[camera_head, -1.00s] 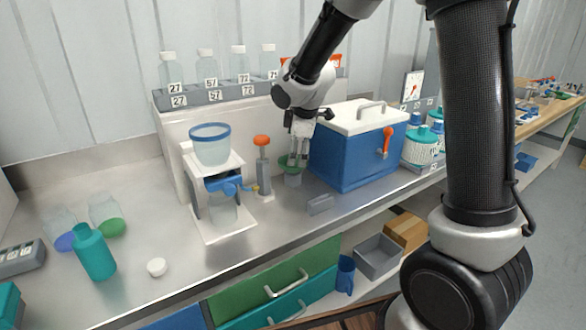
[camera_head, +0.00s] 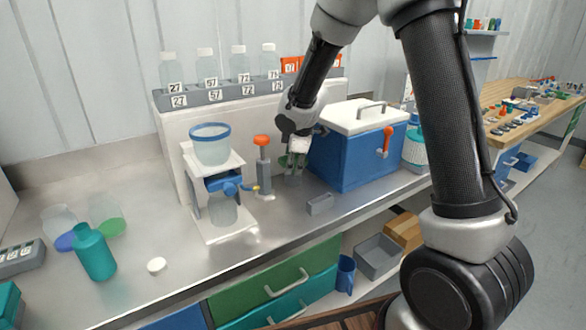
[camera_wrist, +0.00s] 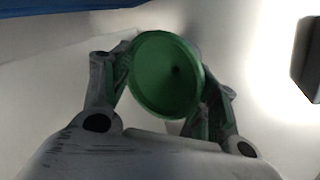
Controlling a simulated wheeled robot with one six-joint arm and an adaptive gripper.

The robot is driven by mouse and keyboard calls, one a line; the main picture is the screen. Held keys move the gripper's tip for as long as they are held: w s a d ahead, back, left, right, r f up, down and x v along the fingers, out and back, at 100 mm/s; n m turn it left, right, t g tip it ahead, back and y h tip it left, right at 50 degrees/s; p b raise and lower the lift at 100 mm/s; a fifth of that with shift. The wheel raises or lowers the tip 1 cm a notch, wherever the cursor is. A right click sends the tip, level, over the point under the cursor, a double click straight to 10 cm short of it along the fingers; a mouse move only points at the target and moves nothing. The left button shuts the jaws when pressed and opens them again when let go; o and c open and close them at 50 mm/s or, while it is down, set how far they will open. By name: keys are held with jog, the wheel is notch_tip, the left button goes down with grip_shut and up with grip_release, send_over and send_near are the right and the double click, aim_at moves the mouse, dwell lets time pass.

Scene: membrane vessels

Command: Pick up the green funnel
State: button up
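The green funnel (camera_wrist: 165,75) is between the two fingers of my gripper (camera_wrist: 168,88) in the wrist view. Its round rim faces the camera and hides the fingertips. The fingers are partly closed, one on each side; whether they press on it I cannot tell. In the head view only a bit of the green funnel (camera_head: 285,160) shows beside my gripper (camera_head: 294,172), low over the bench. It lies between the orange-topped stand and the blue box. The funnel's lower part is hidden.
The blue box (camera_head: 345,160) with a white lid stands close on the right. The orange-topped stand (camera_head: 263,168) and the filter stand (camera_head: 222,220) are on the left. A small grey block (camera_head: 320,204) lies in front.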

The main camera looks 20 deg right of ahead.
jog(key=c, duration=1)
notch_tip(320, 180, up, 28)
jog(key=shift+c, duration=0.2)
